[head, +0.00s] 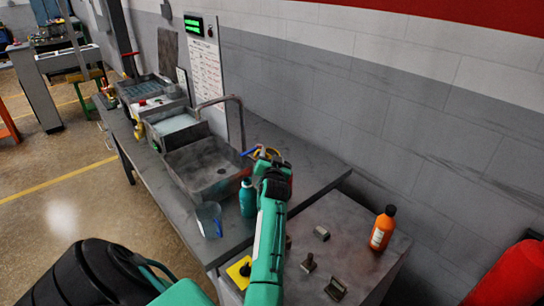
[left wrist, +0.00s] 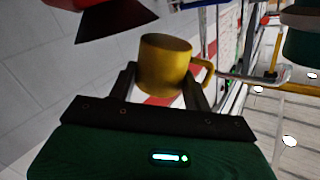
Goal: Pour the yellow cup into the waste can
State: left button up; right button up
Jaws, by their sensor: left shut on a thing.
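The yellow cup (left wrist: 165,63) is held between the two fingers of my left gripper (left wrist: 165,88), with its handle on the right in the left wrist view. In the head view, my left gripper (head: 268,163) is over the bench near the right side of the sink basin, and a small bit of yellow shows at its tip. Most of the cup is hidden there by the gripper. I cannot tell the cup's tilt or its contents. I cannot make out a waste can in either view. My right gripper is not in view.
A grey sink basin (head: 190,178) with a bent tap is on the bench, near a teal bottle (head: 247,200) and a clear jug (head: 208,222). An orange bottle (head: 382,228) stands on the lower table at right. A red cylinder (head: 510,275) is at bottom right.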

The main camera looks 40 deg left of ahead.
pick_arm(q)
jog(key=shift+r+m+p, duration=0.2)
jog(key=shift+m+p, duration=0.1)
jog(key=shift+p, duration=0.15)
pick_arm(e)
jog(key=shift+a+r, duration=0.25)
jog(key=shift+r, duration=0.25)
pick_arm(q)
jog(key=shift+r, duration=0.1)
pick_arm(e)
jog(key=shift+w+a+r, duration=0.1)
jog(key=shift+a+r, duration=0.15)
pick_arm(q)
jog(key=shift+d+r+m+g+p, duration=0.1)
jog(key=shift+r+m+g+p, duration=0.1)
jog(key=shift+m+p, duration=0.45)
jog(key=shift+r+m+g+p, duration=0.1)
jog(key=shift+m+g+p, duration=0.1)
jog(key=shift+m+p, duration=0.4)
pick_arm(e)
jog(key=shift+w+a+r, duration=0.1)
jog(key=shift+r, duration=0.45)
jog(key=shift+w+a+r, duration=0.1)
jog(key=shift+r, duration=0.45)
